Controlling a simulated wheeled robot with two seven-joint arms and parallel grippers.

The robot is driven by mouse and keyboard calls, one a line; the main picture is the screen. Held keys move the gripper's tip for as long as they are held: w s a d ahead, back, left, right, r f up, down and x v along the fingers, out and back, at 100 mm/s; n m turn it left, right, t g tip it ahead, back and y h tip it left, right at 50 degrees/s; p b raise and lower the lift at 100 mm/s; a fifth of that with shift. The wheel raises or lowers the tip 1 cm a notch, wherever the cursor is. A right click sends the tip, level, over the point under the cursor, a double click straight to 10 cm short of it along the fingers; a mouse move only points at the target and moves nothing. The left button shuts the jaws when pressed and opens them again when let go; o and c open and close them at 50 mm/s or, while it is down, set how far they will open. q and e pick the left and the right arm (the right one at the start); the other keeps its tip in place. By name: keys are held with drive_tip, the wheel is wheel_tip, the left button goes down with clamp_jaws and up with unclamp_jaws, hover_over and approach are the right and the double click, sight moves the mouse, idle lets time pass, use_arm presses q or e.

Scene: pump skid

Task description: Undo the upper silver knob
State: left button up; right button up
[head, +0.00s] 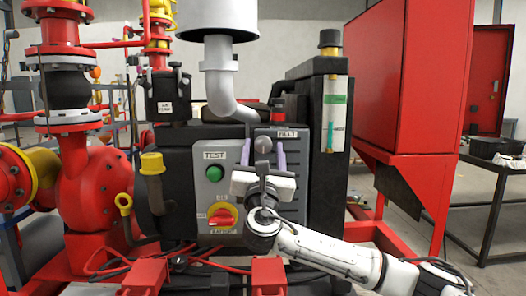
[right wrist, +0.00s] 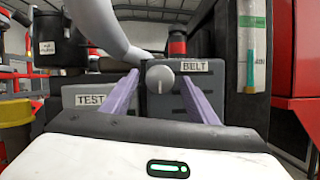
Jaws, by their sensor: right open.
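The upper silver knob (head: 263,144) is a round grey knob on the dark grey panel under the BELT label. In the right wrist view the knob (right wrist: 160,78) shows a pale pointer mark and sits near the middle. My right gripper (head: 264,153) is open in front of the panel, its two purple fingers pointing at it. In the right wrist view the fingertips (right wrist: 161,84) stand to the left and right of the knob, with a visible gap on each side. The gripper body hides the panel below the knob. My left gripper is not in view.
Left of my gripper, a grey TEST box (head: 214,190) carries a green button (head: 215,174) and a red rotary switch (head: 222,217) on yellow. A white pipe (head: 222,90) bends down above the panel. A black tank with a sight gauge (head: 335,115) stands at the right.

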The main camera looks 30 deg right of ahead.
drive_tip(key=c, duration=1.1)
drive_tip(key=shift+o, duration=0.2)
